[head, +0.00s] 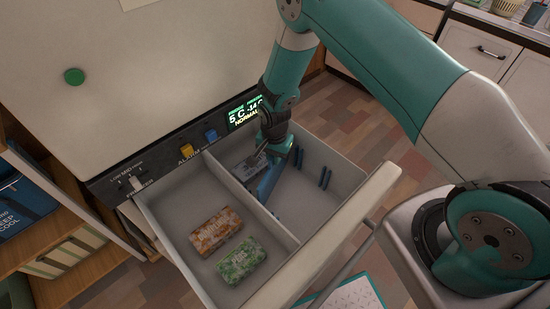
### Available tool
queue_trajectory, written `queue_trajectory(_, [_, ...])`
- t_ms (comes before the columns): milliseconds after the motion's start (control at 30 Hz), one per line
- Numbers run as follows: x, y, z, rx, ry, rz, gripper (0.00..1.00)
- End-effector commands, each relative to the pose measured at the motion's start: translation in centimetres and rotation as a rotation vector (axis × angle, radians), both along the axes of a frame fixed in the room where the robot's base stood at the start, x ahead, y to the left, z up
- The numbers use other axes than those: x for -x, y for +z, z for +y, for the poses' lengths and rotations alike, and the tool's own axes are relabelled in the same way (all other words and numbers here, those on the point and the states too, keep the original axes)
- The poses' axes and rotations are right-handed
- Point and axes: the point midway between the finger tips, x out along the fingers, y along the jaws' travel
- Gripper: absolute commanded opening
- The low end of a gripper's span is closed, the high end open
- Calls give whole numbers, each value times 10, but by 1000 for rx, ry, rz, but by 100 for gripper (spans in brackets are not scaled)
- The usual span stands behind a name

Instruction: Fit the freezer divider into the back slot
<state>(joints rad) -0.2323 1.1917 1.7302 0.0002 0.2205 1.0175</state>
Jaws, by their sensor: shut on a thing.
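The open freezer drawer (380,190) is split lengthwise by a pale fixed wall (280,232). My gripper (272,152) is over the back of its right compartment, shut on a blue panel, which looks like the freezer divider (268,184). The panel hangs below the jaws, beside the fixed wall. Matching rails on the fixed wall are not visible. I cannot tell whether the panel touches any rail.
A control panel with a lit display (244,114) lies behind the drawer. The right compartment's front floor is clear.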

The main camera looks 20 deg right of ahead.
Motion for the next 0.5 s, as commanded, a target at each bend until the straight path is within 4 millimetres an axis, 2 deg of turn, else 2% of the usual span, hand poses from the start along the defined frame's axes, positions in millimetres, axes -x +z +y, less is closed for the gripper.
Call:
queue_trajectory(100, [0,-11,0,-1,0,-1,0])
queue_trajectory(467, [0,-15,0,0,0,-1,0])
queue_trajectory(500, [0,-15,0,0,0,-1,15])
